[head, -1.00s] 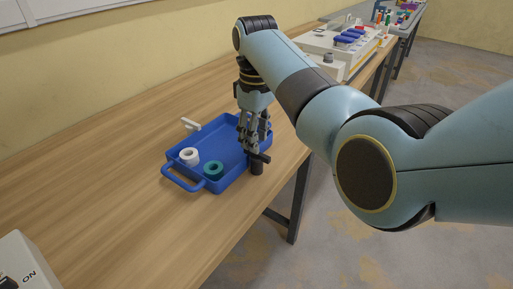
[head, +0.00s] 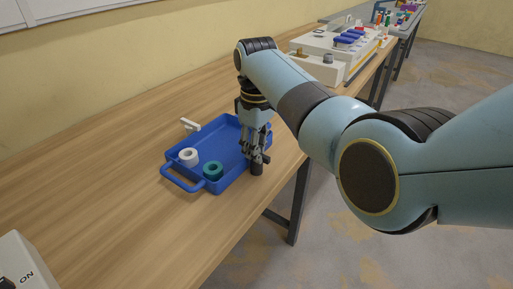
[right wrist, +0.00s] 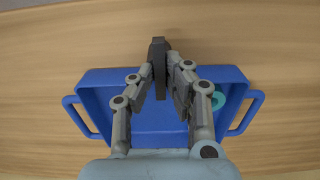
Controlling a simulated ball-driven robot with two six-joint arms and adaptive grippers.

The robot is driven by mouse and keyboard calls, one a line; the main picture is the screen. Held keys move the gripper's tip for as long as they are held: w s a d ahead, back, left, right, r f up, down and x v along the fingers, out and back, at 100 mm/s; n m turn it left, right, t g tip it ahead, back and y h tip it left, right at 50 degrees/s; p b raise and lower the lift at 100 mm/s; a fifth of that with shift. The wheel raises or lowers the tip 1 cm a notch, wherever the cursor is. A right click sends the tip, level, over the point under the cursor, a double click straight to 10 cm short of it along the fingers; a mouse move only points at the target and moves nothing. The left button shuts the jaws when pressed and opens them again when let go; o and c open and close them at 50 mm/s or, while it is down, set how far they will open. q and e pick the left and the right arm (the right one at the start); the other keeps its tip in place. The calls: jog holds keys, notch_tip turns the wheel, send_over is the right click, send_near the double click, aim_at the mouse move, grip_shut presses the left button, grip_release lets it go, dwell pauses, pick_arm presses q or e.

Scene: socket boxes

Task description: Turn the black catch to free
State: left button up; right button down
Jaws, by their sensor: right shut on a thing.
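The black catch (head: 257,169) stands at the near right edge of the blue tray (head: 229,178), a dark post with a bar-shaped handle on top. In the right wrist view the bar of the black catch (right wrist: 158,50) runs up and down the picture, crossing the tray's edge. My right gripper (head: 257,155) points down over it. Its fingertips (right wrist: 163,75) are shut on the bar, one on each side, and partly hide it. My left gripper is not in view.
A white catch (head: 190,125) stands at the tray's far side. The tray holds a white ring (head: 189,157) and a teal ring (head: 212,171). A white box (head: 20,262) is at the lower left. More equipment (head: 345,45) stands at the back. The wooden table (head: 110,165) left of the tray is clear.

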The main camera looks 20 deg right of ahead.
jog(key=n+p, duration=0.3)
jog(key=shift+r+p, duration=0.2)
jog(key=shift+p, duration=0.1)
jog(key=n+p, duration=0.2)
jog(key=n, duration=0.1)
jog(key=shift+n, duration=0.4)
jog(key=n+p, duration=0.2)
jog(key=n, duration=0.3)
jog(key=shift+f+n, duration=0.1)
jog(key=shift+n, duration=0.2)
jog(key=n+p, duration=0.1)
jog(key=n, duration=0.4)
jog(key=shift+n, duration=0.4)
jog(key=c, duration=1.4)
grip_release()
jog(key=shift+f, duration=0.1)
jog(key=shift+o, duration=0.2)
